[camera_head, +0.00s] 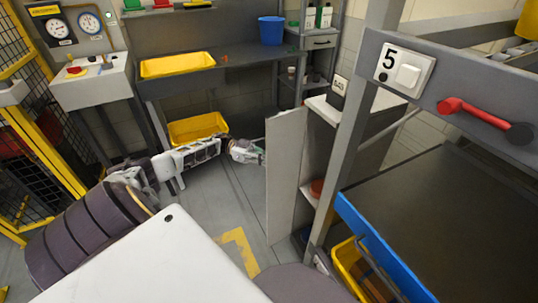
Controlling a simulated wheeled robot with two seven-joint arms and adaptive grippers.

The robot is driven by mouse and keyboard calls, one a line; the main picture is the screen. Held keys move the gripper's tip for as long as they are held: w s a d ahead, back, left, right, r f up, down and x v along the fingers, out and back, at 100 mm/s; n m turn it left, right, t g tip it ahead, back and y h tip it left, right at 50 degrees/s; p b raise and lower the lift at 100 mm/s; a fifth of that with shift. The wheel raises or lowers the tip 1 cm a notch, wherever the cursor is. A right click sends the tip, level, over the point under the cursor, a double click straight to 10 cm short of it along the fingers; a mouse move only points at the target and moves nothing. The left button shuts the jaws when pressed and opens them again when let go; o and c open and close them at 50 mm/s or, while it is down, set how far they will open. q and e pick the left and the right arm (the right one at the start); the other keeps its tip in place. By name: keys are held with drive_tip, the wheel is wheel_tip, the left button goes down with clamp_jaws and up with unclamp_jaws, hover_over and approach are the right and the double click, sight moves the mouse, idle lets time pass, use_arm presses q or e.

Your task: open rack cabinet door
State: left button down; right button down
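The rack cabinet (330,110) stands right of centre, with a white top. Its light grey door (285,178) stands open, swung out to the left. Part of the inside shows to the right of the door, with a small red thing (317,188) on a shelf. My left arm reaches in from the left, and my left gripper (258,153) is at the door's left face near its upper part. Its fingertips are small and partly hidden, so I cannot tell whether they grip anything or touch the door. My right gripper is not in view.
A conveyor frame with a grey post (352,130) and a blue-edged dark surface (450,220) fills the right side. A yellow bin (355,268) is below it. A workbench (220,75) with yellow trays and a blue bucket (271,30) stands behind. Grey floor (215,210) is clear left of the door.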

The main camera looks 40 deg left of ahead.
use_arm(q)
drive_tip(key=shift+w+a+r, duration=0.1)
drive_tip(key=shift+w+a, duration=0.05)
drive_tip(key=shift+a, duration=0.1)
idle(0.3)
drive_tip(key=c, duration=1.5)
unclamp_jaws()
drive_tip(key=shift+v, duration=6)
